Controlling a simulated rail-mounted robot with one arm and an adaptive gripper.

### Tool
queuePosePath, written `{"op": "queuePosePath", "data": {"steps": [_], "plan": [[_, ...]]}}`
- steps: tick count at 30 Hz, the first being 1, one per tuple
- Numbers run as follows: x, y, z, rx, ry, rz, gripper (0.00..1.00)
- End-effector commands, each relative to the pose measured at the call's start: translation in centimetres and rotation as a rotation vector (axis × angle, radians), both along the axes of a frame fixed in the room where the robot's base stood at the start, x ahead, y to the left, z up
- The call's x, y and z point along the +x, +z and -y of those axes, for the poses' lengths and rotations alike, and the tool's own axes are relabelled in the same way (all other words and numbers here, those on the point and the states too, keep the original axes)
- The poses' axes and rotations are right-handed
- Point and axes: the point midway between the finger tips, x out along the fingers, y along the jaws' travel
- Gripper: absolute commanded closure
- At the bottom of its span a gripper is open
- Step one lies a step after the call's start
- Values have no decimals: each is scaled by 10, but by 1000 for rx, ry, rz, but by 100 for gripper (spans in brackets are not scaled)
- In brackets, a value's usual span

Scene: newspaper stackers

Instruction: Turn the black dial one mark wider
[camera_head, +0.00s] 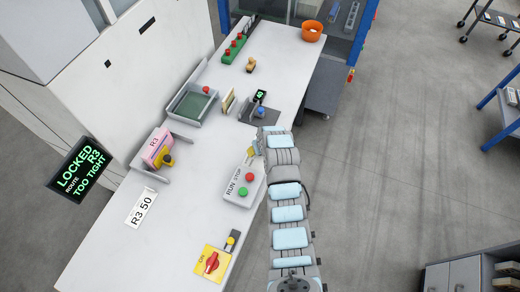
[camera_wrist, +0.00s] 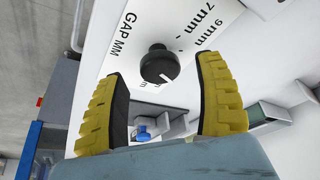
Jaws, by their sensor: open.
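The black dial (camera_wrist: 157,64) is a round knob on a white panel marked "GAP MM" in the wrist view. Its white pointer line shows on the lower right of its face. Marks with the labels 7mm (camera_wrist: 197,10) and 9mm (camera_wrist: 203,37) lie to its right. My gripper (camera_wrist: 163,74) is open, with one yellow finger on each side of the dial in the picture. I see no finger touching it, and the depth gap is hard to tell. In the head view my gripper (camera_head: 262,142) is beside the RUN/STOP box, and the dial is not discernible.
A display (camera_head: 82,170) reads "LOCKED ROUTE R3 TOO TIGHT". The RUN/STOP box (camera_head: 240,196) has red and green buttons close to my arm. A blue knob (camera_head: 262,112) stands beyond my gripper. A yellow switch box (camera_head: 212,263) is nearer.

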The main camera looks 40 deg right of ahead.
Motion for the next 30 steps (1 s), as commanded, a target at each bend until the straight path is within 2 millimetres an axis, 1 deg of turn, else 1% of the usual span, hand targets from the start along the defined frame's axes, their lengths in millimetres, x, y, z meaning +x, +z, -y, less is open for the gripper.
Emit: {"op": "queuePosePath", "data": {"steps": [21,25,30], "plan": [[-29,74,-10,-2,1,0,30],[-32,85,-12,-1,1,2,30],[-36,92,-13,1,1,-1,30]]}}
